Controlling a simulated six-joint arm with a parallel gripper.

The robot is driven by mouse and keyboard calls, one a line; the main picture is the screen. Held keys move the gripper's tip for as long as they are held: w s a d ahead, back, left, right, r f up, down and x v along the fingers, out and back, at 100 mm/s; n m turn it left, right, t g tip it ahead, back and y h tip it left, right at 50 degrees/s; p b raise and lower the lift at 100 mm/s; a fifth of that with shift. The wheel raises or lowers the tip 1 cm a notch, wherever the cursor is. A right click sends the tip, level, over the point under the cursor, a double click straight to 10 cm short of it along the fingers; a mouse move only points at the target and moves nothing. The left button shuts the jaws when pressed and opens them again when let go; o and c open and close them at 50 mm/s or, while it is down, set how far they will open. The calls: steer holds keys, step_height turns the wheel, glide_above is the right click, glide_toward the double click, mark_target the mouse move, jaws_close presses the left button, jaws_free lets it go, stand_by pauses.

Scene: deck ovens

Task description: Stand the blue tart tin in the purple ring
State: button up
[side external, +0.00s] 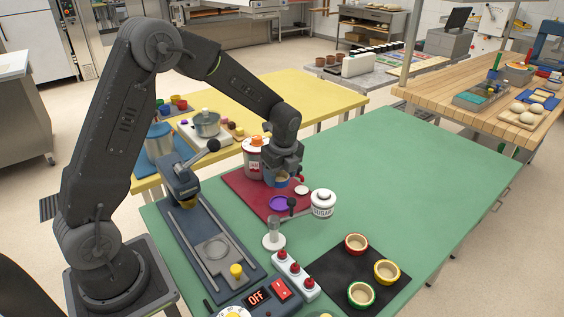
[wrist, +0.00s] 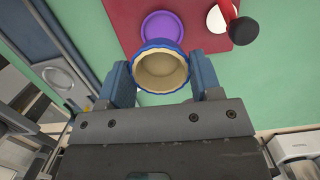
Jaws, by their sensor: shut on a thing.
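The blue tart tin (wrist: 158,42) is round, with a wavy blue rim and a cream-coloured inside. My gripper (wrist: 160,80) is shut on it, with one blue finger on each side. In the side view my gripper (side external: 281,179) holds it over the dark red board, partly hiding it. The purple ring (side external: 280,203) lies flat on the board, in front of the gripper in the side view. In the wrist view the ring (wrist: 162,27) shows just beyond the tin, whose edge overlaps its near side. The tin's height above the board is hard to tell.
A red-and-white canister (side external: 254,158) is behind the gripper. Several coloured tins rest on a black mat (side external: 334,270). The green table (side external: 420,180) is clear at right.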

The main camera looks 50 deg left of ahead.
mark_target(279, 203)
steer(key=shift+f, duration=3.25)
steer(key=shift+f, duration=0.55)
steer(key=o, duration=0.6)
steer(key=shift+o, duration=0.2)
steer(key=shift+d+r, duration=0.3)
steer(key=shift+r, duration=1.5)
steer(key=shift+d+r, duration=0.25)
steer(key=shift+r, duration=1.6)
steer(key=shift+d+r, duration=0.3)
steer(key=shift+r, duration=1.5)
